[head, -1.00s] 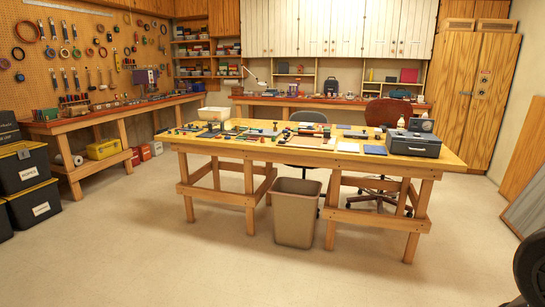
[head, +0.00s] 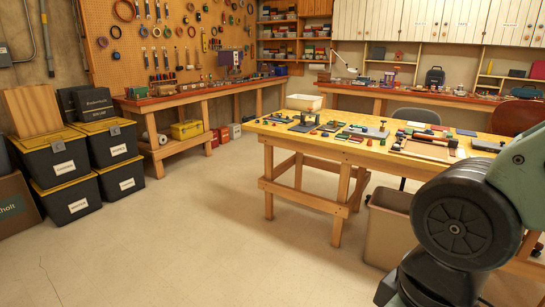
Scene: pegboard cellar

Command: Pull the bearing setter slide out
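I cannot pick out the bearing setter or its slide with certainty. Several small tools and fixtures lie on the wooden worktable (head: 285,143), too small to name surely. A dark flat fixture (head: 304,125) sits near its left end, and a grey block-like fixture (head: 370,132) lies further right. My gripper is not in view. A part of my own arm fills the lower right and hides the right part of the worktable.
A beige waste bin (head: 388,232) stands at the worktable's front. Stacked black crates with yellow lids (head: 75,157) stand at the left. A red-topped bench (head: 180,97) runs along the pegboard wall (head: 118,58). The floor (head: 200,235) between crates and worktable is clear.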

